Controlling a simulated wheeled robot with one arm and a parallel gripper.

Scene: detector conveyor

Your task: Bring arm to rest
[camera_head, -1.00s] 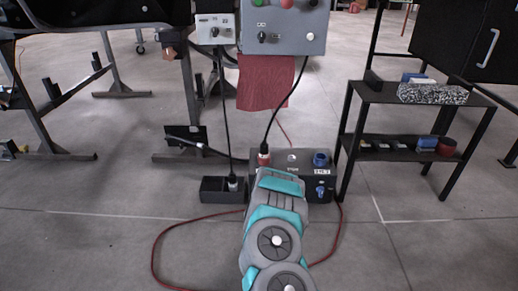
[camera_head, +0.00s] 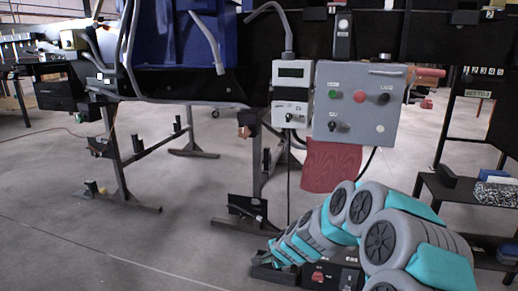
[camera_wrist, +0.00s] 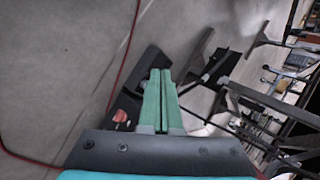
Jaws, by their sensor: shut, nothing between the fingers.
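My gripper (camera_wrist: 160,73) shows in the wrist view with its two green fingers shut against each other and nothing between them. It points down over the floor and overlaps a black box (camera_wrist: 128,108) with a red part on it. In the head view my grey and teal arm reaches from the lower right towards the lower middle, in front of the black box (camera_head: 346,277). The gripper's fingertips are hard to make out there.
A grey control box (camera_head: 357,129) with buttons hangs beside a smaller white control unit (camera_head: 291,93). A red cloth (camera_head: 331,166) hangs below. A black shelf (camera_head: 456,193) stands at right. Dark conveyor legs (camera_head: 124,168) stand at left. The floor at lower left is clear.

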